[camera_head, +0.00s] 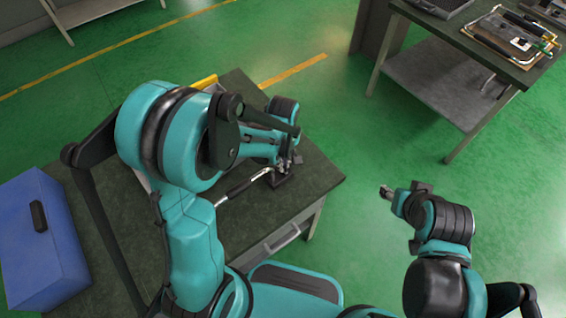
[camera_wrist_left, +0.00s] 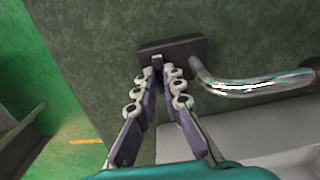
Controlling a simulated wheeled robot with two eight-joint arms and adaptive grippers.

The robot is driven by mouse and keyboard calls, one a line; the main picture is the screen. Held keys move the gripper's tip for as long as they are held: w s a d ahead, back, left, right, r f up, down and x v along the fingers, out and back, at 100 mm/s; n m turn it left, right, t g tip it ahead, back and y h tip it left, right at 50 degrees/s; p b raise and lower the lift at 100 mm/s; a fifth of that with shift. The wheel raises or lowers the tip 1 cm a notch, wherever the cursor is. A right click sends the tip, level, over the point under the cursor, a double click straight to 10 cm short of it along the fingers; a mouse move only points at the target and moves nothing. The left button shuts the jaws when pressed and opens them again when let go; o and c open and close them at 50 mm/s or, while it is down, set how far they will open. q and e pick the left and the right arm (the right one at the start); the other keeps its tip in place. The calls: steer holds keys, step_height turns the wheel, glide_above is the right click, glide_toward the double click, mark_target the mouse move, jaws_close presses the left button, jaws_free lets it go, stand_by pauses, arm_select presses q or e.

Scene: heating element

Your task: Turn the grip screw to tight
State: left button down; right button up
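A dark block (camera_wrist_left: 185,47) lies on the table in the left wrist view, with a small dark upright piece, seemingly the grip screw (camera_wrist_left: 157,61), at its near edge. A bent shiny metal tube (camera_wrist_left: 250,88) runs from the block to the right. My left gripper (camera_wrist_left: 157,72) points at the screw, its fingertips slightly apart on either side of it; contact is not clear. In the head view the left gripper (camera_head: 288,163) is over the block (camera_head: 283,178), and the screw is hidden. My right gripper (camera_head: 387,192) is off the table's right side, apparently empty.
The dark green table (camera_head: 318,178) has free room right of the block. A blue box (camera_head: 40,240) stands at the left. A yellow-edged item (camera_head: 205,82) is partly hidden behind my left arm. Another table (camera_head: 470,45) with tools stands at upper right.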

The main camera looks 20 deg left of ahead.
arm_select(q)
steer(key=shift+m, duration=0.3)
steer(key=m, duration=0.4)
steer(key=shift+b, duration=0.4)
steer(key=m, duration=0.5)
steer(key=shift+b, duration=0.3)
steer(key=m, duration=0.4)
steer(key=shift+m, duration=0.3)
steer(key=shift+m+b, duration=0.3)
steer(key=shift+m, duration=1.5)
steer(key=c, duration=1.9)
jaws_free()
